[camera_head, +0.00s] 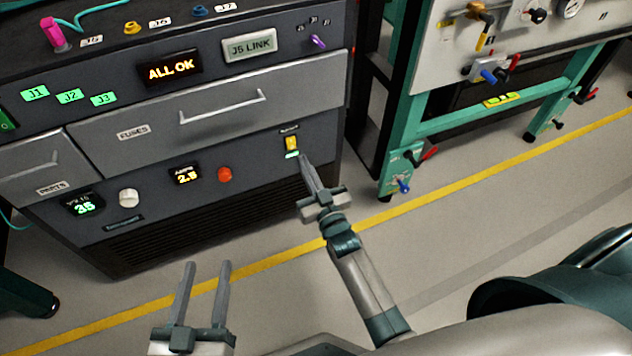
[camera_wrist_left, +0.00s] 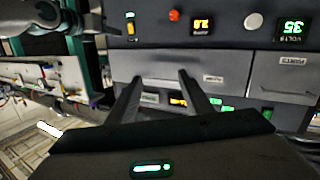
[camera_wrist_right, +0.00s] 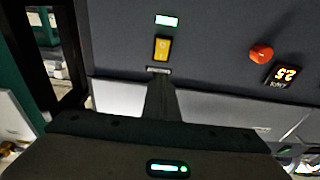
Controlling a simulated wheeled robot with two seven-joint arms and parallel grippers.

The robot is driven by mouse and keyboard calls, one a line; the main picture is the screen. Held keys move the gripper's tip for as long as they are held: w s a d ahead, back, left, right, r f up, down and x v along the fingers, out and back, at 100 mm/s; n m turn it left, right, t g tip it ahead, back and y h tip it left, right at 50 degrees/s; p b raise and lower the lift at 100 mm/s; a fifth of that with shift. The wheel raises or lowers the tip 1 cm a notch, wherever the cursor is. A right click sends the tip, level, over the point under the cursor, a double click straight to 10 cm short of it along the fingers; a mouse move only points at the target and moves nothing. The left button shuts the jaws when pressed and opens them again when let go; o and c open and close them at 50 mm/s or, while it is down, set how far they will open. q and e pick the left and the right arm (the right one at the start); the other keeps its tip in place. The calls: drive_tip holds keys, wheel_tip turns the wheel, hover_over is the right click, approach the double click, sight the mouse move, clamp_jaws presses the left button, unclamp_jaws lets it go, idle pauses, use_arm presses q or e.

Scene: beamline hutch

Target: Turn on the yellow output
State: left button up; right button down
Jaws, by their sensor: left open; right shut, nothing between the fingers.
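The yellow output switch (camera_head: 292,143) is a small yellow rocker on the lower right of the dark power rack's front. A green light (camera_head: 292,155) glows just below it. My right gripper (camera_head: 305,160) is shut and empty, its tips close to the panel just below and right of the switch. In the right wrist view the picture is inverted; the yellow switch (camera_wrist_right: 162,48) and green light (camera_wrist_right: 166,20) show beyond the fingertips (camera_wrist_right: 158,80). Whether the tips touch the panel cannot be told. My left gripper (camera_head: 206,265) is open and empty, low in front of the rack.
The panel also has a red knob (camera_head: 225,174), a white knob (camera_head: 128,197), a volts display (camera_head: 82,205) reading 35 and an amps display (camera_head: 186,176). The fuses drawer (camera_head: 220,110) is above. A green-framed bench (camera_head: 470,125) stands right. Floor in front is clear.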

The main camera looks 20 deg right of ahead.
use_arm(q)
drive_tip(key=f, duration=0.1)
drive_tip(key=f+g, duration=0.1)
drive_tip(key=a+f+g+p, duration=0.1)
drive_tip(key=f, duration=0.1)
drive_tip(key=shift+s+y, duration=0.3)
drive_tip(key=shift+s, duration=0.05)
use_arm(e)
drive_tip(key=s, duration=0.6)
drive_tip(key=shift+s+r, duration=0.35)
drive_tip(key=shift+r, duration=0.1)
drive_tip(key=shift+d, duration=0.1)
